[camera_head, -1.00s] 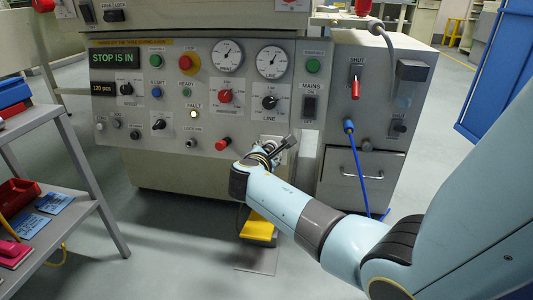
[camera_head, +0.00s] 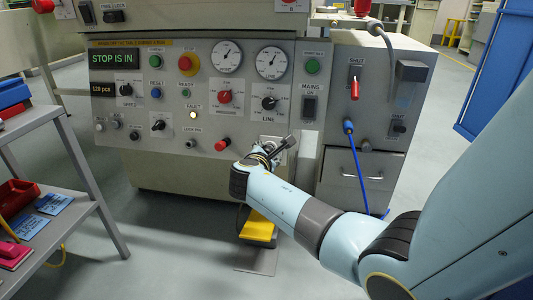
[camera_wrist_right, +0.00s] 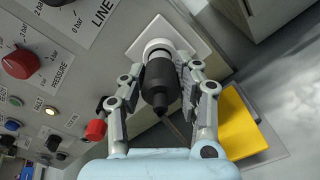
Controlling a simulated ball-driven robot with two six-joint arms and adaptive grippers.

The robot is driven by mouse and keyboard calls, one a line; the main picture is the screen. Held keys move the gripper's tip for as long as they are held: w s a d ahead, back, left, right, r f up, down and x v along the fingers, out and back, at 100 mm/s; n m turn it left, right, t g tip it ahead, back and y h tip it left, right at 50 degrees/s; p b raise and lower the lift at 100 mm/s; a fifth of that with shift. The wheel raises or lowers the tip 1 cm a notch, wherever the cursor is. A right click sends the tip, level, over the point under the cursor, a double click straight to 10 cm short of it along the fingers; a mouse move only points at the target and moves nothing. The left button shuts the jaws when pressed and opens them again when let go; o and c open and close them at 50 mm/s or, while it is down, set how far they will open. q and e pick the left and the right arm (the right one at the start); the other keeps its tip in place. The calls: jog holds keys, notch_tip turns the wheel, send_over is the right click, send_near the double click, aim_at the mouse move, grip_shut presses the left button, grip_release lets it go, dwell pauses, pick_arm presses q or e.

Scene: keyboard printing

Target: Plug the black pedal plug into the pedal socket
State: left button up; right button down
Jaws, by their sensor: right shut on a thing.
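The black pedal plug (camera_wrist_right: 160,84) is between the fingers of my right gripper (camera_wrist_right: 160,90) in the right wrist view. The gripper is shut on it. The plug's front end meets the round light-coloured pedal socket (camera_wrist_right: 157,46) on its square white plate. I cannot tell how deep it sits, as the plug hides the opening. In the head view my right gripper (camera_head: 275,150) is at the lower right of the machine panel, and the plug is mostly hidden by it. The left gripper is not in view.
The yellow pedal (camera_head: 258,225) stands on the floor below; it also shows in the right wrist view (camera_wrist_right: 240,122). A red knob (camera_head: 222,144) is left of my gripper. A blue hose (camera_head: 350,150) hangs to the right. A grey shelf (camera_head: 95,200) stands at the left.

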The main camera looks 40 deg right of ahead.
jog(key=shift+d+f, duration=0.1)
dwell(0.5)
jog(key=shift+w+d+f, duration=0.15)
jog(key=shift+w+d, duration=0.15)
jog(key=shift+w, duration=0.05)
jog(key=c, duration=0.9)
grip_release()
jog(key=shift+c, duration=0.2)
jog(key=o, duration=0.6)
jog(key=shift+c, duration=0.2)
jog(key=p+v, duration=0.2)
jog(key=v, duration=0.4)
jog(key=shift+p, duration=0.3)
